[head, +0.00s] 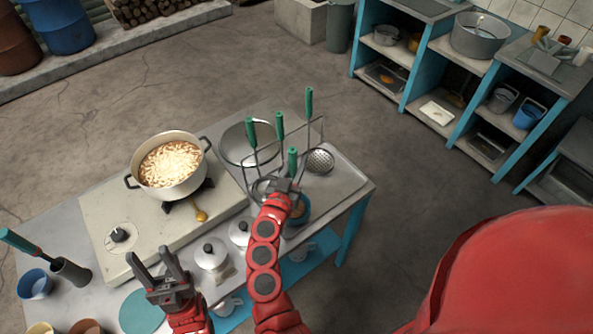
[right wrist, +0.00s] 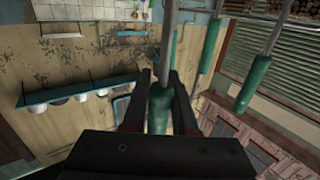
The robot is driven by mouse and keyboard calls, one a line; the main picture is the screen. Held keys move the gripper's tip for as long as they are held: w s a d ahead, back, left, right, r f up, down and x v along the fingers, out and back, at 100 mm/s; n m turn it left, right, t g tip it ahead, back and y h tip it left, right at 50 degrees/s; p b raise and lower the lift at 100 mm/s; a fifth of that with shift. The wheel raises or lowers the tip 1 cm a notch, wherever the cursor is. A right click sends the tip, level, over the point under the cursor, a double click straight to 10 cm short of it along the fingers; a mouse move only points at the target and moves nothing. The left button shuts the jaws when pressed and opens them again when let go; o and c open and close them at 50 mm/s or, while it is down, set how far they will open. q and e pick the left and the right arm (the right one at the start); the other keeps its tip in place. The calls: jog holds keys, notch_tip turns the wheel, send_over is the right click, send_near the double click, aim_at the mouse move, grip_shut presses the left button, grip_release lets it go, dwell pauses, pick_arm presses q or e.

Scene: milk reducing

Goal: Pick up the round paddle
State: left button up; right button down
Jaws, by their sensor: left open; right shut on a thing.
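Several green-handled utensils hang on a wire rack (head: 323,130) at the far right of the worktable. A wide round grey disc (head: 240,152) shows behind them, likely the round paddle. A perforated skimmer (head: 320,161) is to its right. My right gripper (head: 283,186) is at the front of the rack, shut on a green handle (head: 292,158). The right wrist view shows this handle (right wrist: 159,108) between the fingers, with a metal rod rising from it. I cannot tell which utensil head it belongs to. My left gripper (head: 149,254) is open and empty over the table's front.
A white pot of pale food (head: 170,165) stands on the stove (head: 100,212). Lidded pots (head: 211,255) stand near my right arm. A cup with a green-handled tool (head: 70,272) is at left. Other green handles (right wrist: 213,45) hang close to my right gripper.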

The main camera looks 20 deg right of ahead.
notch_tip(320, 180, up, 9)
jog(key=shift+b, duration=0.35)
jog(key=shift+s+d, duration=0.1)
dwell(0.6)
